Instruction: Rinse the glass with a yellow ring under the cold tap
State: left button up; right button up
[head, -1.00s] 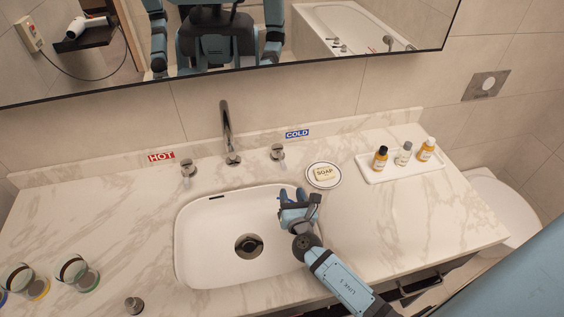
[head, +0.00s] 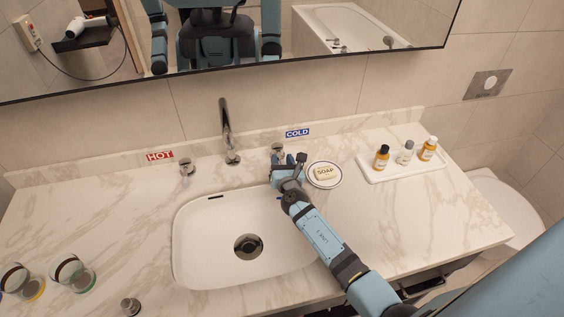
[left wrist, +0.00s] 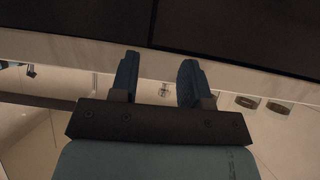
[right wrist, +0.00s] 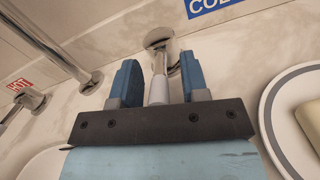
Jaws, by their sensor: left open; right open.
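The glass with a yellow ring (head: 34,290) stands on the counter at the far left of the head view, cut by the picture's lower left area. The cold tap handle (head: 277,149) is behind the basin, below the COLD label. My right gripper (head: 289,163) is open at this handle. In the right wrist view the handle (right wrist: 158,40) shows ahead of and between the open fingers (right wrist: 158,80); I cannot tell if they touch it. My left gripper (left wrist: 158,80) is open and empty, and is out of the head view.
The spout (head: 226,130) rises behind the white basin (head: 190,255). The HOT handle (head: 187,167) is left of it. A soap dish (head: 325,182) is close to my right gripper. A bottle tray (head: 375,177) is farther right. A green-ringed glass (head: 84,281) stands beside the yellow-ringed one.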

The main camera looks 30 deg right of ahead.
grip_shut()
jog(key=shift+d+n+y+b, duration=0.4)
jog(key=shift+n+y+b, duration=0.2)
jog(key=shift+y, duration=0.3)
grip_release()
